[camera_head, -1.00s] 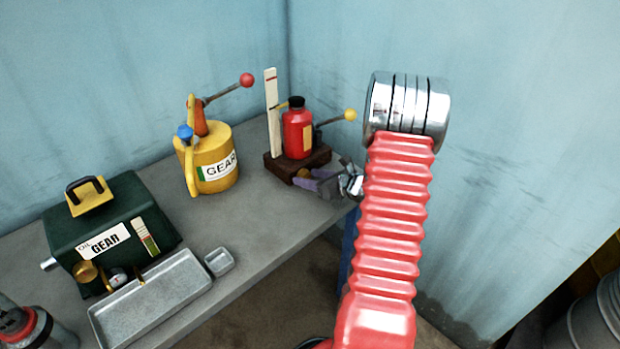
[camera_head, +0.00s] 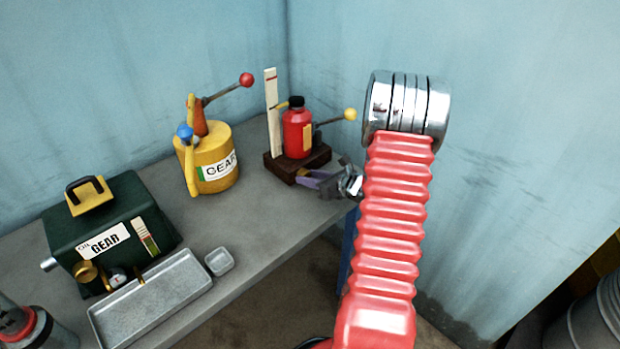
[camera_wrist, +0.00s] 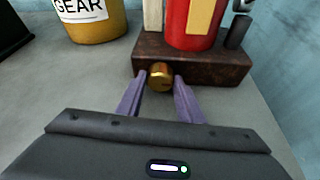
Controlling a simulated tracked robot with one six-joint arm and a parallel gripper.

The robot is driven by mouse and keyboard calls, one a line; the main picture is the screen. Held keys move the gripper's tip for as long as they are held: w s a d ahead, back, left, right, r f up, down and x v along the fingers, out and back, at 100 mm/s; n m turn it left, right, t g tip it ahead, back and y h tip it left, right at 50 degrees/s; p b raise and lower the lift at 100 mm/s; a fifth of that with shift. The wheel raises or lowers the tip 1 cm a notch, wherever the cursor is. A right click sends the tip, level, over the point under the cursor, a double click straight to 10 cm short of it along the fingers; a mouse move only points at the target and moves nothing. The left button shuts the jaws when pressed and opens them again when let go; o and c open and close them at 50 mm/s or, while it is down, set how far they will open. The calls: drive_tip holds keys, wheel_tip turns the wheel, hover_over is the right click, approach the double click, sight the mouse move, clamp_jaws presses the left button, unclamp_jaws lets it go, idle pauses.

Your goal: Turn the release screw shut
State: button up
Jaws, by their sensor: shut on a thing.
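The release screw (camera_wrist: 159,76) is a round brass knob at the front of a dark brown block (camera_wrist: 205,62). My gripper (camera_wrist: 160,80) is shut on it, with one purple finger at each side. A red bottle jack (camera_head: 297,133) with a black cap stands upright on the block (camera_head: 315,160), and it also shows in the wrist view (camera_wrist: 193,25). In the head view my gripper (camera_head: 308,180) is low at the block's front, and its fingers hide the screw there.
A white post (camera_head: 271,112) with red marks and a yellow-ball lever (camera_head: 350,115) flank the jack. A yellow gear oil can (camera_head: 215,160) stands to the left. A green oil box (camera_head: 110,225) and grey tray (camera_head: 150,300) are further left. The wall is close behind.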

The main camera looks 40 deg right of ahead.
drive_tip(key=shift+a+n+h, duration=0.15)
drive_tip(key=shift+n+h, duration=0.5)
drive_tip(key=shift+n, duration=0.3)
drive_tip(key=shift+a+n+h, duration=0.15)
drive_tip(key=shift+n+h, duration=0.5)
drive_tip(key=shift+n, duration=0.3)
drive_tip(key=o, duration=1.1)
drive_tip(key=shift+s, duration=0.1)
drive_tip(key=v, duration=1.3)
drive_tip(key=shift+s+a, duration=0.2)
drive_tip(key=shift+s, duration=0.1)
